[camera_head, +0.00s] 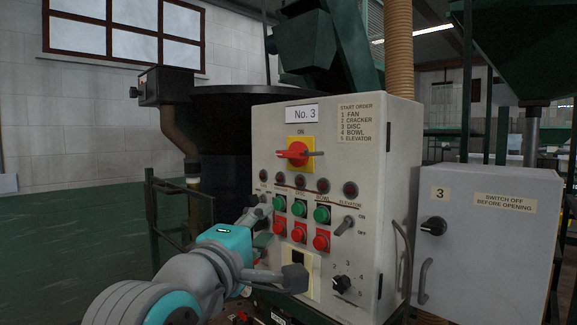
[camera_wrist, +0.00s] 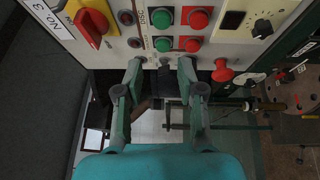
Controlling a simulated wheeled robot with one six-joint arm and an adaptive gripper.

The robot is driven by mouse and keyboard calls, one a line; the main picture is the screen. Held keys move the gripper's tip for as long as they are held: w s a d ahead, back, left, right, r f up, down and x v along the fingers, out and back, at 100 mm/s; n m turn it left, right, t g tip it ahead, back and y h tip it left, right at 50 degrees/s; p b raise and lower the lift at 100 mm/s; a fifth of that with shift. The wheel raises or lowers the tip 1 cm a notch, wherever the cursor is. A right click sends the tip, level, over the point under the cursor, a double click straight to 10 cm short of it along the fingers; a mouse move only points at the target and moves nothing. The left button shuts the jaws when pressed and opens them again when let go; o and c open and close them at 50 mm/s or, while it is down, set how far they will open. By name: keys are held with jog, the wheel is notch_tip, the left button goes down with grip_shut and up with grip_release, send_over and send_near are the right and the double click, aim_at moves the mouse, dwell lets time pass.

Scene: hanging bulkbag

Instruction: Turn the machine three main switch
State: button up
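The main switch (camera_head: 297,154) is a red rotary handle on a yellow plate, high on the light grey No. 3 panel (camera_head: 262,130). An "ON" label sits above it, and the handle lies roughly horizontal in the head view. In the wrist view the switch (camera_wrist: 92,25) is at the upper left, partly cut by the top edge. My gripper (camera_head: 276,240) is in front of the panel, lower than the switch and apart from it. Its two fingers are spread in the wrist view (camera_wrist: 160,66), with nothing between them. Whether the fingertips touch the panel is unclear.
Green buttons (camera_head: 300,208) and red buttons (camera_head: 299,235) sit below the switch, near my gripper. An elevator lever (camera_head: 344,226) and a numbered black knob (camera_head: 342,283) are to the right. A second grey box (camera_head: 490,215) marked 3 stands right of the panel.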

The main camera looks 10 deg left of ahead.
jog(key=g+h, duration=0.1)
send_near(289, 155)
jog(key=shift+m, duration=0.3)
jog(key=x, duration=0.9)
grip_shut()
